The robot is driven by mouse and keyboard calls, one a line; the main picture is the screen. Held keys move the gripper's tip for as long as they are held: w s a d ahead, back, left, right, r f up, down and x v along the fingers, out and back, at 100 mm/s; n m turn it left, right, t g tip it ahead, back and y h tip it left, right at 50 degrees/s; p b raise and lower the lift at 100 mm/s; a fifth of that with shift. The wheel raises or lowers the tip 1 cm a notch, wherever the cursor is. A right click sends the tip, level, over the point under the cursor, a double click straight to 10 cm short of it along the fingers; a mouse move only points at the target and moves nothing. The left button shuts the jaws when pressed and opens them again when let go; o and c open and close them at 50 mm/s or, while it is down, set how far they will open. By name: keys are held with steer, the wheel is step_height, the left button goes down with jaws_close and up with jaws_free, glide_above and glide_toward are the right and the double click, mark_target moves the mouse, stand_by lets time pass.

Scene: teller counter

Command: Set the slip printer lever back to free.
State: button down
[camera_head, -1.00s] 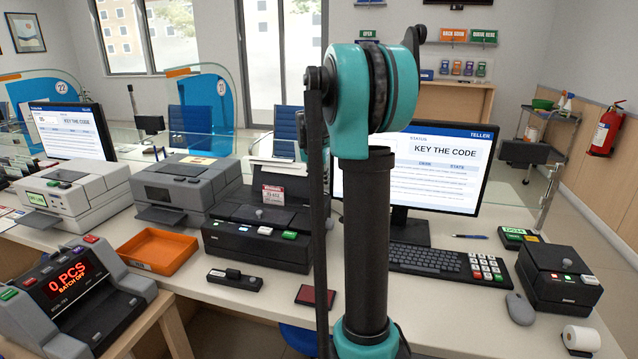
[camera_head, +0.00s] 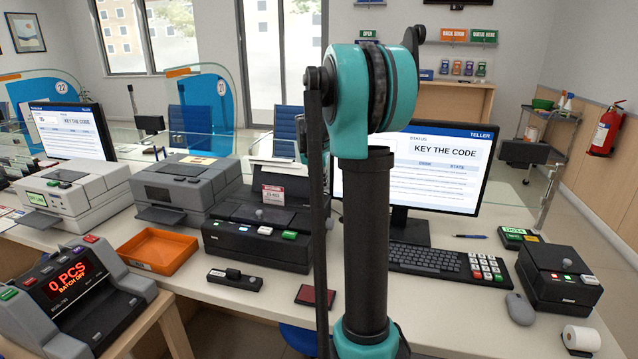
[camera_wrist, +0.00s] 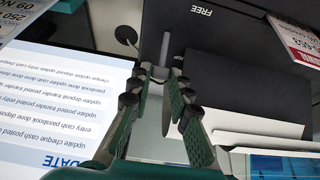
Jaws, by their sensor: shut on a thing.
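The slip printer is the black machine (camera_head: 258,238) on the counter left of my arm, with a paper sheet standing at its back. In the wrist view its dark top (camera_wrist: 215,55) carries the white word FREE (camera_wrist: 201,11), upside down. A thin grey lever (camera_wrist: 166,48) stands out from the dark panel near that word. My gripper (camera_wrist: 163,76) has its green fingers on either side of the lever, with the black tips closed on it. The lever's lower end shows between the fingers. In the head view my arm hides the gripper and the lever.
A monitor (camera_head: 440,165) and keyboard (camera_head: 425,258) stand right of my arm. A grey printer (camera_head: 185,185) and an orange tray (camera_head: 157,250) are to the left. A dark red pad (camera_head: 315,296) lies in front. Some counter is bare near the mouse (camera_head: 519,308).

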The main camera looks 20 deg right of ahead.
mark_target(319, 189)
steer(key=shift+s+a+t+h, duration=0.5)
steer(key=shift+s+t+h, duration=0.2)
steer(key=shift+t, duration=0.3)
steer(key=shift+s+a+t+h, duration=0.45)
steer(key=shift+s+t+h, duration=0.25)
steer(key=shift+t, duration=0.4)
steer(key=shift+s+a+f+t+h, duration=0.3)
steer(key=shift+t+h, duration=0.2)
steer(key=shift+t, duration=0.2)
steer(key=shift+s+a+f+t+h, duration=0.2)
steer(key=shift+s+t+h, duration=0.3)
steer(key=shift+t, duration=0.2)
steer(key=shift+s+a+f+t+h, duration=0.2)
steer(key=shift+s+a+t+h, duration=0.1)
steer(key=shift+t+h, duration=0.3)
steer(key=c, duration=1.7)
jaws_free()
